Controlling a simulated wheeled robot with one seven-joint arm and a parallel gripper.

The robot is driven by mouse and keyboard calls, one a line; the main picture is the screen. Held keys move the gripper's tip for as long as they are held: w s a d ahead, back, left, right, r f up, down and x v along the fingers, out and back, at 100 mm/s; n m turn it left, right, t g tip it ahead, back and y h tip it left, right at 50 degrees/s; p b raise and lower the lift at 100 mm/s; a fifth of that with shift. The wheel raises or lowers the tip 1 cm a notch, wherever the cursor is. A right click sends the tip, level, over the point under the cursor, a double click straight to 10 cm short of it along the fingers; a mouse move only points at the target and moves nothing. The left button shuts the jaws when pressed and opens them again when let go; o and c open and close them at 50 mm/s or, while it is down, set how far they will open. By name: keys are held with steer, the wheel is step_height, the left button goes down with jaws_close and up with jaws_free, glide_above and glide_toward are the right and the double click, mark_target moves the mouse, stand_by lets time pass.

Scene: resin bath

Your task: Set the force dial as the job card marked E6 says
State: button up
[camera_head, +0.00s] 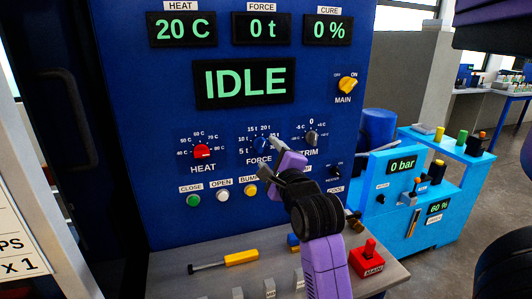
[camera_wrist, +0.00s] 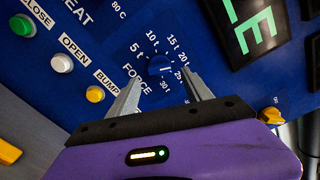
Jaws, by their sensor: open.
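The force dial (camera_head: 260,144) is a small blue knob on the blue press panel, above the label FORCE. In the wrist view, the force dial (camera_wrist: 158,66) sits between the fingers, with marks from 5 to 30 around it. Its exact setting is hard to tell. My gripper (camera_head: 264,160) is open in front of the dial; in the wrist view its two fingers (camera_wrist: 162,80) point at the panel on either side of the knob. I cannot tell whether they touch it. The force display (camera_head: 263,28) reads 0 t. No card marked E6 is readable.
The red heat dial (camera_head: 202,151) and trim dial (camera_head: 311,138) flank the force dial. Close, open and bump buttons (camera_head: 250,190) sit below. A bench ledge (camera_head: 215,281) holds a yellow-handled tool (camera_head: 240,258) and red main switch (camera_head: 369,258). A partly cut-off sign (camera_head: 20,245) stands left.

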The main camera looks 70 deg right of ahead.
steer(key=v, duration=0.3)
steer(key=shift+s+a, duration=0.15)
stand_by(0.6)
